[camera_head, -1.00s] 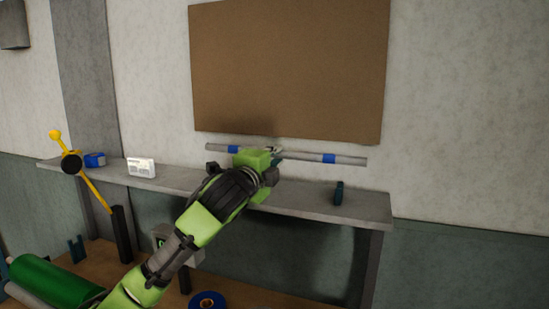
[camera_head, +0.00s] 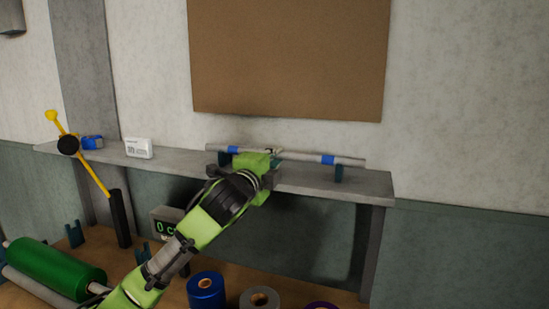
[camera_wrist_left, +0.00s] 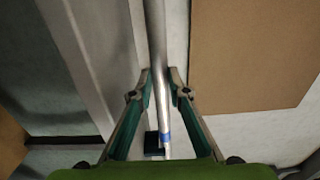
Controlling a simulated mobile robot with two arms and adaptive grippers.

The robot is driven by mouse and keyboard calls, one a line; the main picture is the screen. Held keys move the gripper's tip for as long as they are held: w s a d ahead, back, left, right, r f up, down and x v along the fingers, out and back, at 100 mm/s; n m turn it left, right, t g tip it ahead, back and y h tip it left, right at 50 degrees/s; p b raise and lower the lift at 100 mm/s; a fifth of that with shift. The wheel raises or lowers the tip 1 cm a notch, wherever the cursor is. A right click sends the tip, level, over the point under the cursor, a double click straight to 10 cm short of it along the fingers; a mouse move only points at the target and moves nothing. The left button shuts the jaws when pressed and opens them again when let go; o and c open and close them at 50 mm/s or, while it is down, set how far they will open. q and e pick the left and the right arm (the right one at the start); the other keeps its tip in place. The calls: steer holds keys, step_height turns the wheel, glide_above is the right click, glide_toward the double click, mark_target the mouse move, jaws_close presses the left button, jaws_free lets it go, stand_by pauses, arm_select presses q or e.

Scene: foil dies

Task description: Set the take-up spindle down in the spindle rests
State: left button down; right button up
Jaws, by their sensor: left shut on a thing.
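The take-up spindle (camera_head: 300,157), a long silver rod with two blue bands, lies level along the wall shelf. My left gripper (camera_head: 271,155) is shut on its middle. In the left wrist view the spindle (camera_wrist_left: 156,40) runs between the fingers of the left gripper (camera_wrist_left: 160,74). A dark teal spindle rest (camera_head: 339,174) stands on the shelf directly under the right part of the spindle; I cannot tell whether they touch. This rest also shows in the left wrist view (camera_wrist_left: 151,143), beside a blue band. The left rest is mostly hidden by my gripper and arm.
The grey shelf (camera_head: 370,183) carries a white label box (camera_head: 139,148) and a blue item (camera_head: 92,142) at left. A yellow lever (camera_head: 88,168) stands nearby. Below are a green roll (camera_head: 55,268), a display (camera_head: 165,226) and a blue tape roll (camera_head: 206,290). A brown board (camera_head: 285,60) hangs behind.

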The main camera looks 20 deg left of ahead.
arm_select(q)
steer(key=c, duration=1.8)
jaws_free()
steer(key=shift+r, duration=0.1)
steer(key=shift+c, duration=0.2)
steer(key=shift+s, duration=0.1)
steer(key=s, duration=1.2)
steer(key=shift+a, duration=0.2)
arm_select(e)
steer(key=shift+d, duration=0.2)
